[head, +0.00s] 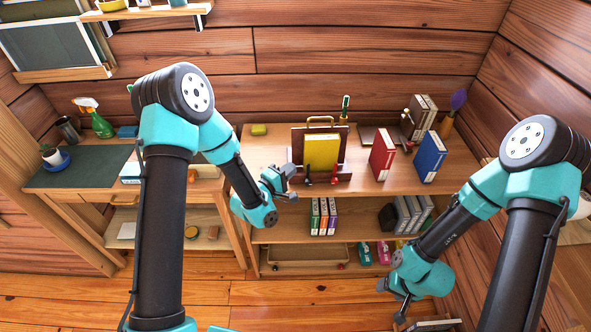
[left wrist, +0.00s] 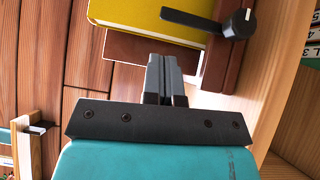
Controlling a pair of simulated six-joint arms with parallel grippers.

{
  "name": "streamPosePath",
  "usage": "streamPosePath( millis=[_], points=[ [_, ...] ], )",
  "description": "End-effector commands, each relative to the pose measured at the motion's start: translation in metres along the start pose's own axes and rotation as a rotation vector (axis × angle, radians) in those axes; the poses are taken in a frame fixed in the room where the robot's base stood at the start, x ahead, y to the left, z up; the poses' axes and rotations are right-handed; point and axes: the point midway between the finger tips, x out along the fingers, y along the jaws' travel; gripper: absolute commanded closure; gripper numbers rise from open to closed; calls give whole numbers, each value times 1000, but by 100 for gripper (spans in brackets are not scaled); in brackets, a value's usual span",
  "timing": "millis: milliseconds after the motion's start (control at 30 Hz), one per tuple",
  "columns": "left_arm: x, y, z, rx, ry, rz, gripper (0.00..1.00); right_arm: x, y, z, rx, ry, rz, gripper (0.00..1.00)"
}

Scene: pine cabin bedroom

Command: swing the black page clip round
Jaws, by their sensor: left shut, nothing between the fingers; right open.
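The black page clip (left wrist: 238,24) shows in the left wrist view as a round knob with a white mark and a flat lever. Its lever lies over the face of a yellow book (left wrist: 140,18). The book stands on a brown book stand (head: 342,178), and it also shows in the head view (head: 322,150). In the head view, small clips show at the stand's lower ledge. My left gripper (head: 291,183) is shut and empty, left of the stand; its fingers (left wrist: 164,78) are apart from the clip. My right gripper (head: 393,297) is open and empty, low at the right.
A red binder (head: 382,155) and a blue binder (head: 430,157) stand right of the stand on the desk (head: 265,160). Several books (head: 323,216) fill the shelf below. The desk is clear just left of the stand.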

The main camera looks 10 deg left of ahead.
Motion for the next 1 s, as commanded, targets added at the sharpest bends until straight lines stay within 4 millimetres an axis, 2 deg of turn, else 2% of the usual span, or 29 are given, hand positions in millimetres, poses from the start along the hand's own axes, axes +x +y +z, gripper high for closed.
streamPosePath(
  millis=[33, 300, 500, 700, 1000],
  points=[
    [-6, 0, -7, 0, 2, -1, 100, 0, 0, 0, 0, 0, 0, 41],
    [-60, 3, -5, -3, 0, -3, 100, 0, 0, 0, 0, 0, 0, 41],
    [-91, 5, -5, -1, 1, -2, 100, 0, 0, 0, 0, 0, 0, 41],
    [-104, 6, -4, -1, -1, -1, 100, 0, 0, 0, 0, 0, 0, 41],
    [-104, 6, -4, 0, -2, 0, 100, 0, 0, 0, 0, 0, 0, 41]
  ],
)
